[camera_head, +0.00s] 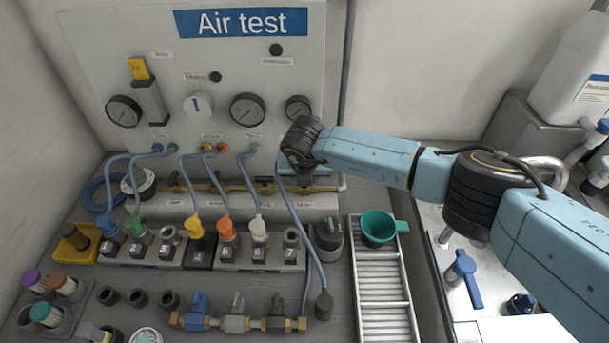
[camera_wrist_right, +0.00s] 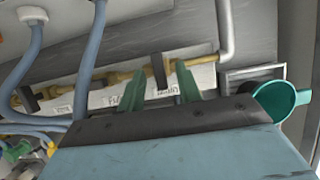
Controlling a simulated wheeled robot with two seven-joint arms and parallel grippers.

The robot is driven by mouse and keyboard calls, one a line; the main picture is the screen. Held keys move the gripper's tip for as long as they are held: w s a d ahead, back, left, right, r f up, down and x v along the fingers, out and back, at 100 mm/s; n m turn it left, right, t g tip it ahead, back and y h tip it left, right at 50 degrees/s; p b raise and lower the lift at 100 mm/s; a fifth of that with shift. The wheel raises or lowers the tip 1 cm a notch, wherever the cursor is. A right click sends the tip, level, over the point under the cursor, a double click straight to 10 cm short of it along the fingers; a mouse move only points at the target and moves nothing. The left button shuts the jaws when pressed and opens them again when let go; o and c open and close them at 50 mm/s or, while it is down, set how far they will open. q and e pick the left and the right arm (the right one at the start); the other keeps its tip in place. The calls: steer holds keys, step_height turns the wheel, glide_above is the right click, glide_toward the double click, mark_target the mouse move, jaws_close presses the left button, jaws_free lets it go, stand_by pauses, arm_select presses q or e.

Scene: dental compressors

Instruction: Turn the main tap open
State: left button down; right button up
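A brass pipe (camera_head: 230,189) runs along the foot of the air test panel and carries small black tap handles. In the right wrist view the pipe (camera_wrist_right: 110,78) shows one black handle (camera_wrist_right: 158,70) between my fingers in the picture and another black handle (camera_wrist_right: 28,98) further left. White labels sit below them; I cannot read clearly which is the main tap. My right gripper (camera_wrist_right: 160,82) is open, its two green fingers apart on either side of the nearer handle. I cannot tell whether they touch it. In the head view my wrist hides the fingertips. My left gripper is not in view.
Blue hoses (camera_head: 300,225) hang close to my right gripper. A green cup (camera_head: 378,228) stands on a slatted tray (camera_head: 384,290) at the right. A row of numbered connectors (camera_head: 200,255) and a valve manifold (camera_head: 238,322) lie in front. Gauges (camera_head: 248,110) are on the panel above.

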steer(key=shift+c, duration=0.4)
jaws_close()
